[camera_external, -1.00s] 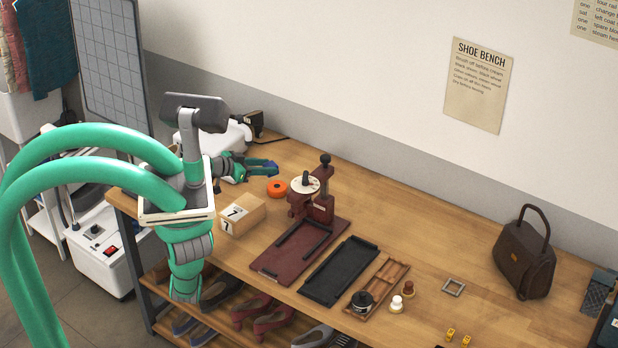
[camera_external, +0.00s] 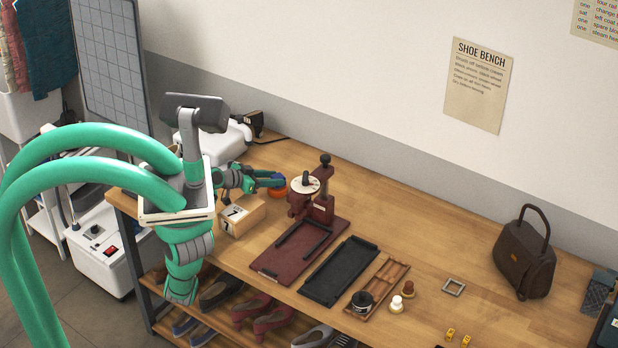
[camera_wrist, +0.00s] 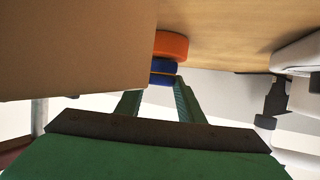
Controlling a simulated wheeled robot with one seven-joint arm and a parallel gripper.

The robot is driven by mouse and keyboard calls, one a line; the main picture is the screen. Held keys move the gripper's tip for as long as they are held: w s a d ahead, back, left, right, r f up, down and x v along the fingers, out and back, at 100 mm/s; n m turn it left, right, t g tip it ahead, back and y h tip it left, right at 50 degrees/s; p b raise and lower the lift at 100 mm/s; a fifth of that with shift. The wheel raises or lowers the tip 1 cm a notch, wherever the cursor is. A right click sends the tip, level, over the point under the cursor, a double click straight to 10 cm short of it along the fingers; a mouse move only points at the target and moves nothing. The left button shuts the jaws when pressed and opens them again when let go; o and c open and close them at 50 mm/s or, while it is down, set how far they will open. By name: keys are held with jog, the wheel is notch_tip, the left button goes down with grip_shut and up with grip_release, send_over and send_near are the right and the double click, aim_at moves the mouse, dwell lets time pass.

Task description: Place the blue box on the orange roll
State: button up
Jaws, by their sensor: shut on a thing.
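The orange roll (camera_external: 281,192) lies on the bench, partly hidden under my gripper (camera_external: 272,181). In the wrist view the orange roll (camera_wrist: 172,45) rests against the wooden surface. My gripper (camera_wrist: 160,88) is shut on the blue box (camera_wrist: 163,68), which has a thin yellowish stripe. The blue box (camera_external: 279,180) is directly over the roll in the external view. Box and roll look in contact or nearly so; I cannot tell which.
A cardboard block with number cards (camera_external: 243,213) stands close in front of the gripper. A dark red press with a white dial (camera_external: 306,184) stands just right of the roll. A white machine (camera_external: 228,148) is behind. The bench toward the wall is clear.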

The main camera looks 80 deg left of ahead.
jog(key=shift+f, duration=0.15)
jog(key=o, duration=1)
jog(key=shift+s+d+r, duration=0.1)
jog(key=shift+s+r, duration=0.15)
jog(key=shift+r, duration=0.05)
jog(key=v, duration=1.1)
jog(key=shift+s+d+r, duration=0.1)
jog(key=shift+s+d, duration=0.05)
